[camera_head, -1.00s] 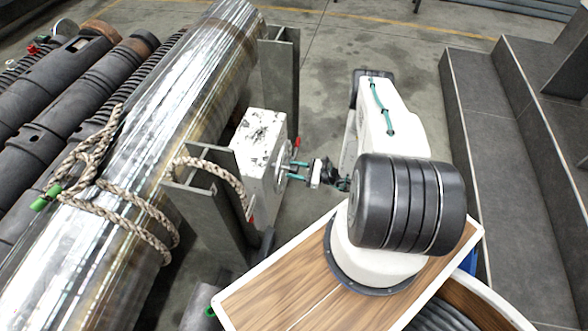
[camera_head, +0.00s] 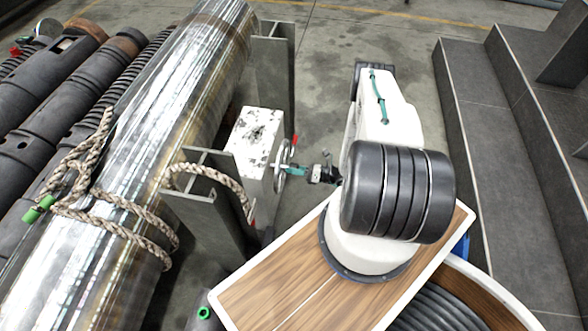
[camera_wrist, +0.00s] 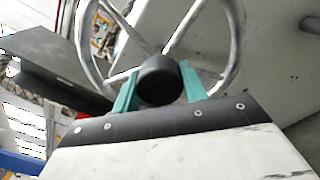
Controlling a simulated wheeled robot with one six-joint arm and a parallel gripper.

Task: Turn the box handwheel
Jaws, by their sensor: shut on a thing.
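The white, paint-chipped box (camera_head: 252,140) stands between the steel posts beside the big shiny pipe. Its metal handwheel (camera_head: 283,166) is on the side facing my arm. In the wrist view the handwheel (camera_wrist: 218,62) shows as a round rim with spokes and a dark round hub (camera_wrist: 158,80). My gripper (camera_head: 292,168) reaches the wheel's middle. In the wrist view its teal fingers (camera_wrist: 158,88) stand on either side of the dark hub and are shut on it.
Grey steel posts (camera_head: 274,85) stand close around the box, with rope (camera_head: 222,176) looped over the near one. The shiny pipe (camera_head: 170,100) lies left. Dark steps (camera_head: 490,160) rise right. Open floor (camera_head: 335,60) lies beyond.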

